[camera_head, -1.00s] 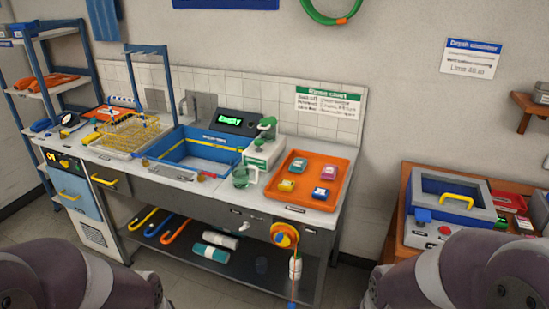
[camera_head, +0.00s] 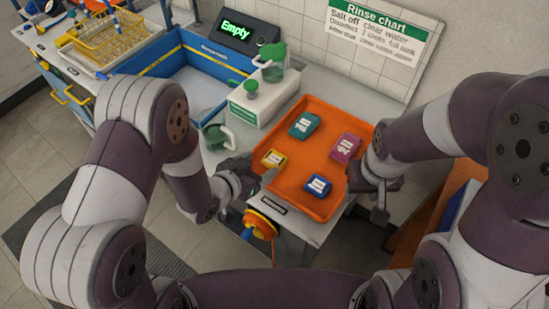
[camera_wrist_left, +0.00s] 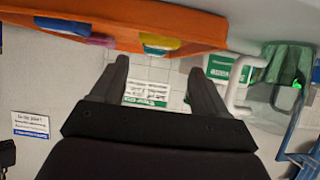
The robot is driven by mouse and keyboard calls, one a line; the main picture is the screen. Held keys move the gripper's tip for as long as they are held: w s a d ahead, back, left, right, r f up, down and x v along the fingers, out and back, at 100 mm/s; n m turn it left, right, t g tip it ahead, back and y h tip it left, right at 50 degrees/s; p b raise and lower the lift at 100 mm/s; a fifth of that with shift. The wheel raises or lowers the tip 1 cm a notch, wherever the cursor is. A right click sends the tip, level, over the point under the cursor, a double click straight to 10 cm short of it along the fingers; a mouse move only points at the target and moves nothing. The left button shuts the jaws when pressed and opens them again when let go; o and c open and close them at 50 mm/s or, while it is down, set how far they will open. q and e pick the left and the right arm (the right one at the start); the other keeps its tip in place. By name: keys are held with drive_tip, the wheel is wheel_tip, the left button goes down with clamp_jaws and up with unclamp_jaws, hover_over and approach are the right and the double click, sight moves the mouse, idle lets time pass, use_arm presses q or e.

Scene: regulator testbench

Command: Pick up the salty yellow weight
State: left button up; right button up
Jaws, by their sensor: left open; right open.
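The yellow weight (camera_head: 274,159), a small block with a white label, lies in the orange tray (camera_head: 318,205) at its left side. My left gripper (camera_head: 248,166) is open just left of it, near the tray's edge, and appears empty. In the left wrist view the yellow weight (camera_wrist_left: 160,42) shows at the tray's edge, beyond the open fingers (camera_wrist_left: 160,68). My right gripper (camera_head: 380,198) is open at the tray's right side, partly hidden by its own wrist. Whether the weight is salty cannot be seen.
A blue weight (camera_head: 318,187), a teal weight (camera_head: 304,125) and a magenta weight (camera_head: 345,147) share the tray. A blue sink (camera_head: 190,75) lies further left.

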sight(275, 158)
use_arm(q)
drive_tip(key=x, duration=0.6)
drive_tip(key=shift+w+d+f+p, duration=0.15)
drive_tip(key=shift+d+f+p, duration=0.1)
drive_tip(key=shift+f+p, duration=0.15)
drive_tip(key=shift+r, duration=0.1)
drive_tip(key=c, duration=1.2)
